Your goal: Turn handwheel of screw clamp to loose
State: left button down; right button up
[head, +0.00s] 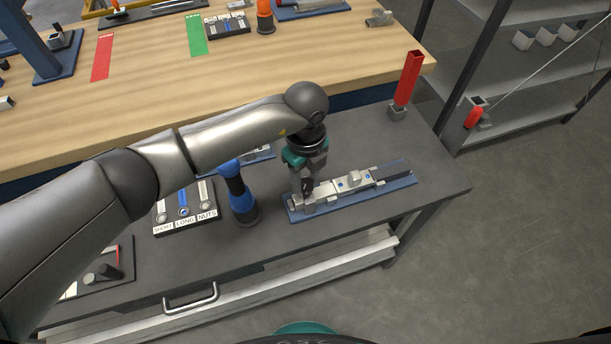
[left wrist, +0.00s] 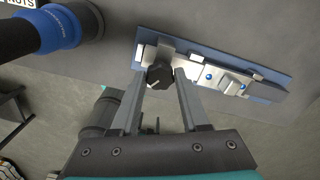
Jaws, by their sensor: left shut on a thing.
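The screw clamp (head: 345,185) is a light grey metal device on a blue base plate (head: 400,184) on the dark workbench. My left gripper (head: 308,187) reaches down over that end. In the left wrist view its two fingers (left wrist: 160,78) stand on either side of the handwheel and are shut on it. In the head view the fingers mostly hide the handwheel. My right gripper is not in view.
A blue and black power tool (head: 238,194) stands upright just left of the clamp. A tray (head: 186,208) marked for short, long and nuts lies further left. A red square tube (head: 408,78) stands in a holder at the back right. Bench surface right of the clamp is clear.

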aim_at(306, 183)
pick_arm(q)
jog(key=shift+c, duration=2)
grip_release()
notch_tip(306, 183, up, 15)
jog(key=shift+r, duration=0.15)
